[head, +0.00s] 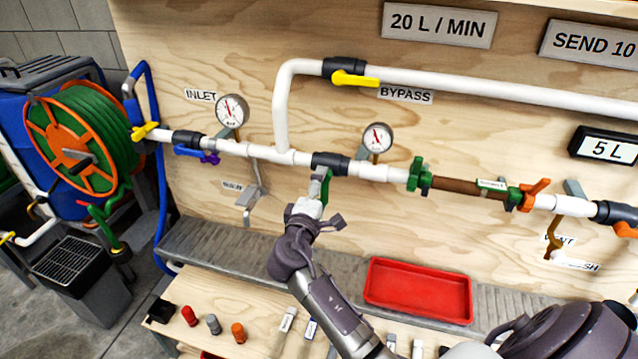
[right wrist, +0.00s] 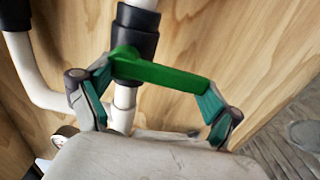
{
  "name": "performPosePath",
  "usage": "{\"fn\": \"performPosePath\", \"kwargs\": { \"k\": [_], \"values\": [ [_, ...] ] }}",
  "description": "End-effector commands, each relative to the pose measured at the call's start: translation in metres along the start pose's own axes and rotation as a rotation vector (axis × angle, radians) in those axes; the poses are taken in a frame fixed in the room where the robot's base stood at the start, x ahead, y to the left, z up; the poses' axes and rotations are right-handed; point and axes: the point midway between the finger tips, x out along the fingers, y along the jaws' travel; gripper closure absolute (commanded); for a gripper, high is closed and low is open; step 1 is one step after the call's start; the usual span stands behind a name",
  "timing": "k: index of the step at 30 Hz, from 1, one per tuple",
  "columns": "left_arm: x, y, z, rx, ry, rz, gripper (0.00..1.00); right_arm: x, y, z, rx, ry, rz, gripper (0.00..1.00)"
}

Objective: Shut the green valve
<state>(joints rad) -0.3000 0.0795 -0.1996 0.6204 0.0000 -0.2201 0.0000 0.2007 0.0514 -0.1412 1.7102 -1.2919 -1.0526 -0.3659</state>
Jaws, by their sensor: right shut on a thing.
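The green valve's lever handle (head: 326,187) hangs down from a black valve body (head: 330,162) on the white pipe, in the middle of the head view. In the right wrist view the green handle (right wrist: 165,72) sticks out sideways, crosswise to the pipe, from the black valve body (right wrist: 135,35). My right gripper (head: 318,203) is at this handle. In the right wrist view my right gripper (right wrist: 155,105) has a finger near each end of the handle, shut on it. The contact points are partly hidden. My left gripper is not in view.
Gauges (head: 377,138) stand above the pipe. A yellow-handled bypass valve (head: 354,79) is above. A red tray (head: 418,290) stands below.

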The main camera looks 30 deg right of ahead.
Motion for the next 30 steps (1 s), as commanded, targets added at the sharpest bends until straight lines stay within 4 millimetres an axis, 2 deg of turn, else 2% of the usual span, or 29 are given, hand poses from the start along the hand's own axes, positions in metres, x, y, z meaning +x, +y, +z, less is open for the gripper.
{"fn": "performPosePath", "kwargs": {
  "k": [17, 18, 20, 30],
  "values": [
    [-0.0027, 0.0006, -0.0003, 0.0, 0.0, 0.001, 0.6, 0.0, -0.0017, 0.0016, -0.042, -0.001, -0.001, 0.72],
    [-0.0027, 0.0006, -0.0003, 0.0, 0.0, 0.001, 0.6, 0.0, -0.0018, 0.0016, -0.042, -0.001, -0.001, 0.06],
    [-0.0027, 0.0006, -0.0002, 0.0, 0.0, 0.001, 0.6, 0.0, -0.0017, 0.0016, -0.041, 0.0, -0.001, 0.0],
    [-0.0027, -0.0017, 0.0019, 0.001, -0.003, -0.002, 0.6, -0.002, -0.0009, 0.001, -0.034, 0.001, -0.001, 0.0]
  ]
}}
